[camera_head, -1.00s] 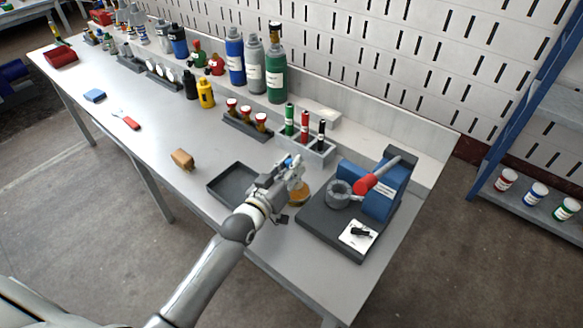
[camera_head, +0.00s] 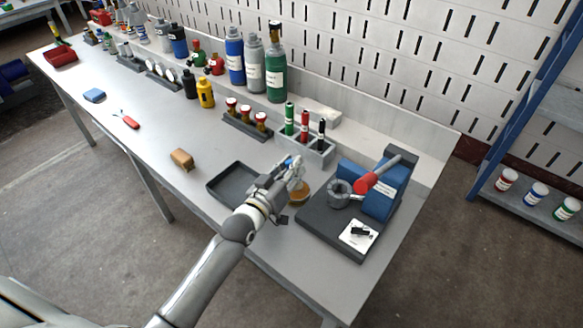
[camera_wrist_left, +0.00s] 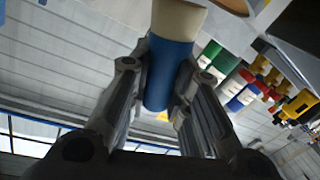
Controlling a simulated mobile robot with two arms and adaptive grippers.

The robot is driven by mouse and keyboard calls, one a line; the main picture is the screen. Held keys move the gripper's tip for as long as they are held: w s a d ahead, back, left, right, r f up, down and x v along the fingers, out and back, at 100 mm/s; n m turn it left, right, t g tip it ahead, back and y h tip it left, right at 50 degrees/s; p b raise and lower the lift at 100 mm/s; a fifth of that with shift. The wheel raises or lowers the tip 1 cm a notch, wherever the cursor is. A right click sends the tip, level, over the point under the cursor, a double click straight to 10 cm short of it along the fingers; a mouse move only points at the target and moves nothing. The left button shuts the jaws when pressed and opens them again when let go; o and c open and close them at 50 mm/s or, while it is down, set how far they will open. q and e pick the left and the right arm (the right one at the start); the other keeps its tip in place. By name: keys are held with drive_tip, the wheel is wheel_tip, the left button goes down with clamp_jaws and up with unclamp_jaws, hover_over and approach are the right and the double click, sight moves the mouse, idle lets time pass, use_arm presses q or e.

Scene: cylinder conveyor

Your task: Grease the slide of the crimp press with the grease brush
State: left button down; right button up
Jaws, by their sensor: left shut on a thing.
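My left gripper (camera_head: 294,176) is shut on a blue cylinder with a cream end, which looks like the grease brush (camera_wrist_left: 168,70). In the head view only a bit of its blue shows at the gripper. An amber round pot (camera_head: 299,196) is just under and beside the fingers, partly hidden; whether the brush touches it cannot be told. The crimp press (camera_head: 379,200) stands to the right of the gripper, apart from it. It has a blue body, a red-and-grey lever and a grey ring-shaped part on a dark base. Its slide cannot be clearly told apart. My right gripper is out of view.
A dark empty tray (camera_head: 237,178) lies left of the gripper. A grey holder (camera_head: 320,153) with green, red and black markers stands behind it. A white card (camera_head: 359,236) with a black piece lies on the press base. Tall bottles (camera_head: 254,70) line the back. The front right bench corner is clear.

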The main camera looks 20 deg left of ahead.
use_arm(q)
drive_tip(key=shift+f, duration=0.4)
drive_tip(key=shift+f, duration=0.1)
idle(0.7)
wheel_tip(320, 180, up, 7)
drive_tip(key=p, duration=0.6)
drive_tip(key=shift+p, duration=0.4)
idle(0.4)
